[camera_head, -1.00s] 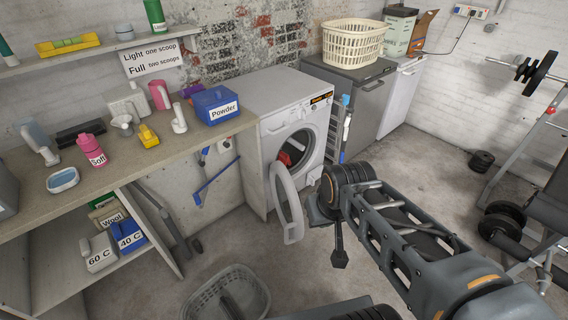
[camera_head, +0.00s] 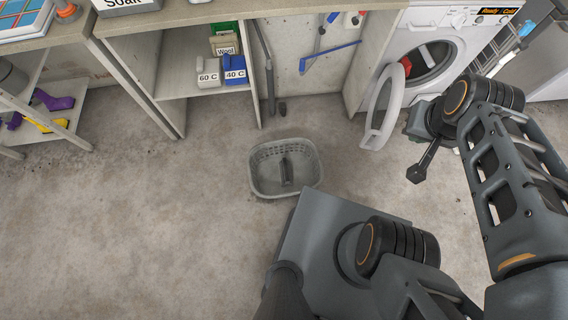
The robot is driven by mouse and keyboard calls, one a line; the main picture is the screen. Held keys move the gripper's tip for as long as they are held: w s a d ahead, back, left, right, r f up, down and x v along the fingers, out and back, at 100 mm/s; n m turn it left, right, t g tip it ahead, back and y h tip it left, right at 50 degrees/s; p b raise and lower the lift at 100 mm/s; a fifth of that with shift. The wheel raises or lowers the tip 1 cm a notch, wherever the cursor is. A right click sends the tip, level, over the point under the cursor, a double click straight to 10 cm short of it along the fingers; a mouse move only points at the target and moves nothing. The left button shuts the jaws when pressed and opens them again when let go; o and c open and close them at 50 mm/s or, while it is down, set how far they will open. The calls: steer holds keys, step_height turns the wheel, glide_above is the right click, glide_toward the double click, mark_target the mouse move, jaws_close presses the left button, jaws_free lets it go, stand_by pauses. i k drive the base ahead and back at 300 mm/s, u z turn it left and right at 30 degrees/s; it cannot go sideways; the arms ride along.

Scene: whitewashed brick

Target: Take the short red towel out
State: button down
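A piece of red cloth (camera_head: 406,66) shows at the left edge of the washing machine's drum opening. Most of it is hidden, so I cannot tell its length. The white washing machine (camera_head: 462,19) stands at the upper right with its round door (camera_head: 383,108) swung open toward me. My gripper (camera_head: 416,173) seems to be the small dark end below my arm's wrist, right of and below the door and apart from it. Its fingers are too small to tell open from shut. I see nothing hanging from it.
A grey basket (camera_head: 259,181) stands on the floor, with a dark object inside. A shelf unit (camera_head: 183,86) holds boxes marked 60 C (camera_head: 208,79) and 40 C (camera_head: 235,77).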

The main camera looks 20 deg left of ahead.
mark_target(407, 65)
steer(key=u, duration=2.45)
steer(key=k, duration=0.3)
steer(key=z, duration=3.8)
steer(key=i, duration=1.45)
